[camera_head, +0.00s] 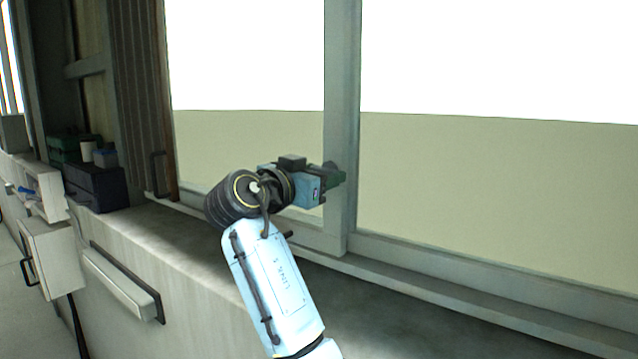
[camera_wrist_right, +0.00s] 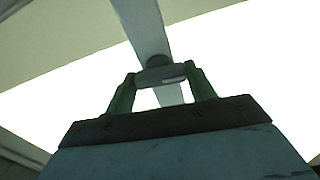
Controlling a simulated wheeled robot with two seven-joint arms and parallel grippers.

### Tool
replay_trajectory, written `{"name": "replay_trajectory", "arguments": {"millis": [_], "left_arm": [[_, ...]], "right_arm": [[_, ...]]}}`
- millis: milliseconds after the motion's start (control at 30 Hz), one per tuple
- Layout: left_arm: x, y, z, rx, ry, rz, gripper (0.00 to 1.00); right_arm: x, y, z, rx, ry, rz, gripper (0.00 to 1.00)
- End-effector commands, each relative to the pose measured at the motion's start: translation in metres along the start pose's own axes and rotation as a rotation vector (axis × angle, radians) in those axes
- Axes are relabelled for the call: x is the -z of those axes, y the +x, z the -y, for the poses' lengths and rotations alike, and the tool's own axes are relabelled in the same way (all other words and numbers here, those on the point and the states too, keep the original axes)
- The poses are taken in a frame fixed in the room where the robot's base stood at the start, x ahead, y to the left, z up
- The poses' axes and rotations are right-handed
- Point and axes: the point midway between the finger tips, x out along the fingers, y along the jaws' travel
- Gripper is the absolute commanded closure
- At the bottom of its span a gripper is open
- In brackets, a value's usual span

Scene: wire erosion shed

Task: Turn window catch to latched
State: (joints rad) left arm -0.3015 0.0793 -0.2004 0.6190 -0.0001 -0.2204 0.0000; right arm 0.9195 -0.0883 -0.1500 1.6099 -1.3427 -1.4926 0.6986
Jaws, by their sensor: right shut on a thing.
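The window catch (camera_wrist_right: 158,74) is a small grey piece on the window's upright post (camera_head: 342,130). In the right wrist view it lies crosswise between the two green fingers of my right gripper (camera_wrist_right: 160,82), which are shut on it. In the head view my right gripper (camera_head: 334,175) is against the post and hides the catch. Whether the catch is latched cannot be told. My left gripper is not in view.
A grey sill (camera_head: 400,300) runs below the window. The window panes are clear of objects.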

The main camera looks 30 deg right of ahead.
Motion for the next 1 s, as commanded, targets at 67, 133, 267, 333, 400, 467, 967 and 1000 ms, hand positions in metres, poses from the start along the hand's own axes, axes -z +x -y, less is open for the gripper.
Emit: {"name": "replay_trajectory", "arguments": {"millis": [67,133,267,333,400,467,967,1000], "left_arm": [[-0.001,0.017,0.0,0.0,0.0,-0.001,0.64],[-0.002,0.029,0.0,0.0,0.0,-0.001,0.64],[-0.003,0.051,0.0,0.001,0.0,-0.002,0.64],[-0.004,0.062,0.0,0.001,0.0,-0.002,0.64],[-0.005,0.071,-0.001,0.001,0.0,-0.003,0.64],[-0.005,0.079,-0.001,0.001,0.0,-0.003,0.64],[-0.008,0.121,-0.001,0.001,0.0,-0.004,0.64],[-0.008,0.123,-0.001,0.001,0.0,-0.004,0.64]], "right_arm": [[-0.005,0.0,-0.001,0.001,0.054,-0.001,0.68],[-0.006,-0.001,-0.001,0.001,0.108,0.0,0.68],[-0.006,-0.001,0.0,0.002,0.224,-0.001,0.68],[-0.006,-0.001,-0.001,0.002,0.29,-0.001,0.68],[-0.005,-0.001,-0.001,0.001,0.356,-0.001,0.68],[-0.005,-0.001,0.0,0.002,0.412,-0.001,0.68],[-0.002,0.0,0.0,0.001,0.886,-0.001,0.68],[-0.002,0.0,0.0,0.001,0.924,-0.001,0.68]]}}
